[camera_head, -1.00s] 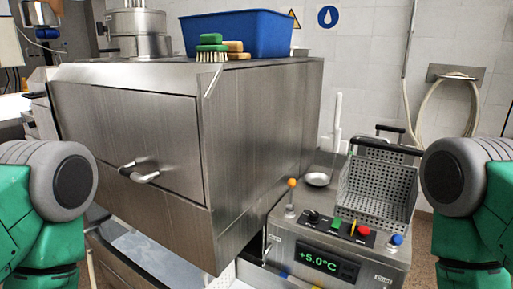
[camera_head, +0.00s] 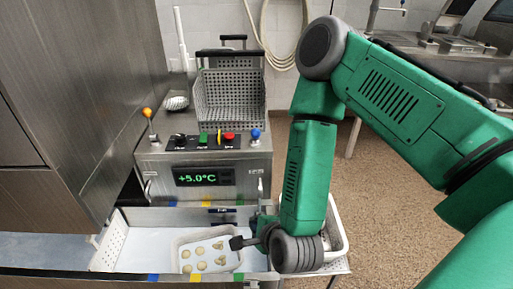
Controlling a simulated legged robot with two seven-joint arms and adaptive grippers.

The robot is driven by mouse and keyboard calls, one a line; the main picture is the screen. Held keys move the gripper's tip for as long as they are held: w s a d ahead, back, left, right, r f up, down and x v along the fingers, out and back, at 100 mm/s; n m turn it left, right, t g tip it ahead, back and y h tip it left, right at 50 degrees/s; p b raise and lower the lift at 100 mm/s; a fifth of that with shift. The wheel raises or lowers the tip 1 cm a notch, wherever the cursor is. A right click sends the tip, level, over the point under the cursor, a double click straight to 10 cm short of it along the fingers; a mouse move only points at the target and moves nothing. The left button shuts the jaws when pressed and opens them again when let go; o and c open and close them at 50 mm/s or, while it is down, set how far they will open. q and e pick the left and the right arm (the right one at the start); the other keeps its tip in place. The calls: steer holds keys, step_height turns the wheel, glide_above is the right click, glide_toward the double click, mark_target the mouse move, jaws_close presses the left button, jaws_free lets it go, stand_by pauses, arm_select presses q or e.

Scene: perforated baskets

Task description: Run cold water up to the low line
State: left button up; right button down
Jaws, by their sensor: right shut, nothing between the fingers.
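The control unit (camera_head: 205,183) shows +5.0°C in green on its display (camera_head: 196,177). An orange-knobbed lever (camera_head: 147,113) stands at its left and a blue knob (camera_head: 255,134) at its right. Below is a long white-lined basin (camera_head: 150,245). Blue, yellow and green marks sit along its rims. I cannot make out a water level. My right gripper (camera_head: 238,243) is shut and empty, at the right side of this basket; whether it touches is unclear. My left gripper is out of view.
A perforated metal basket (camera_head: 228,98) with dark handles stands on the unit, beside a ladle (camera_head: 177,102). A green button (camera_head: 203,138) and a red button (camera_head: 229,137) are on the panel. A steel cabinet (camera_head: 75,90) closes off the left. Brown floor (camera_head: 390,190) lies right.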

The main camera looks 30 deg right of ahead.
mark_target(255, 134)
steer(key=w+d+r+m+t+h, duration=0.1)
steer(key=w+d+r+m+h, duration=0.25)
steer(key=m, duration=0.45)
steer(key=w+d+r+m+t+h, duration=0.25)
steer(key=r+m, duration=0.25)
steer(key=m, duration=0.3)
steer(key=r+x, duration=0.2)
steer(key=x, duration=0.9)
steer(key=shift+w+d+r+g, duration=0.2)
steer(key=shift+w+r+g, duration=0.25)
steer(key=shift+r, duration=0.15)
steer(key=shift+r, duration=0.1)
